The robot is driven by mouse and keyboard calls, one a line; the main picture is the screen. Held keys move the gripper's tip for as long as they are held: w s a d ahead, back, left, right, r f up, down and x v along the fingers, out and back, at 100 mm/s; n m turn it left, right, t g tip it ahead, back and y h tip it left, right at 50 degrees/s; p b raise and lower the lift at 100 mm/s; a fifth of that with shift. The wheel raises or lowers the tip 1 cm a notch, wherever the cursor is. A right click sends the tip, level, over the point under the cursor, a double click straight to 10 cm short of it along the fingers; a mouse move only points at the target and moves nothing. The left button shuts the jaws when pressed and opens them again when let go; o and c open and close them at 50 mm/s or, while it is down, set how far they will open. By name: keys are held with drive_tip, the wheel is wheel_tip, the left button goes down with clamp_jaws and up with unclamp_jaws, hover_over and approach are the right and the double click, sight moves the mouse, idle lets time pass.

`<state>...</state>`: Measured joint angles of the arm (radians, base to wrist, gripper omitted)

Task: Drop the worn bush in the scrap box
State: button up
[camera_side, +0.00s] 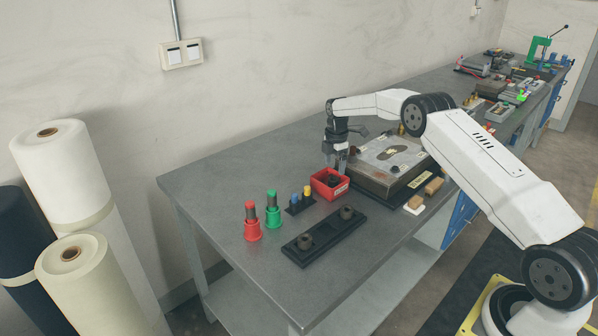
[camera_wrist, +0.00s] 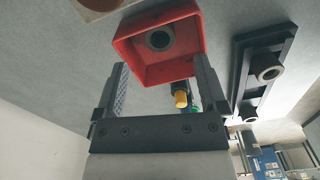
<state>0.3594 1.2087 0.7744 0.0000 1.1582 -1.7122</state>
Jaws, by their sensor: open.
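The small red scrap box (camera_side: 318,190) stands on the grey bench, and its red wall also shows in the wrist view (camera_wrist: 155,73). A dark ring-shaped bush (camera_wrist: 160,39) lies inside the box in the wrist view; in the side view it is a dark shape (camera_side: 333,181) in the box. I take it to be the worn bush. My gripper (camera_side: 338,166) is open and points down just above and behind the box. In the wrist view my gripper (camera_wrist: 160,63) shows its two fingers apart, with nothing between them touching both.
A black holder (camera_side: 325,237) carries two dark bushes (camera_side: 305,241) (camera_side: 347,212). Red (camera_side: 252,228) and green (camera_side: 272,215) handled gauges and a small block with blue and yellow pieces (camera_side: 300,203) stand nearby. A metal fixture (camera_side: 375,185) lies right of the box. The bench's left end is clear.

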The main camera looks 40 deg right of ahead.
wheel_tip(320, 180, up, 6)
idle(0.5)
drive_tip(key=shift+a+r, duration=0.15)
drive_tip(key=s+a+r+m+t, duration=0.1)
drive_tip(key=s+a+r+m, duration=0.3)
drive_tip(key=s+a+m, duration=0.65)
drive_tip(key=s+a+f+m, duration=0.1)
drive_tip(key=s+a, duration=0.2)
drive_tip(key=s, duration=0.4)
drive_tip(key=s+a+m+t, duration=0.1)
drive_tip(key=s+a+m, duration=0.1)
drive_tip(key=s+a, duration=0.2)
drive_tip(key=s+a+f+m, duration=0.1)
drive_tip(key=s+a, duration=0.3)
drive_tip(key=s, duration=0.5)
drive_tip(key=shift+s+a+f+m+t, duration=0.2)
drive_tip(key=shift+s+f+m+t, duration=0.15)
drive_tip(key=shift+m, duration=0.2)
drive_tip(key=shift+w, duration=0.1)
idle(0.4)
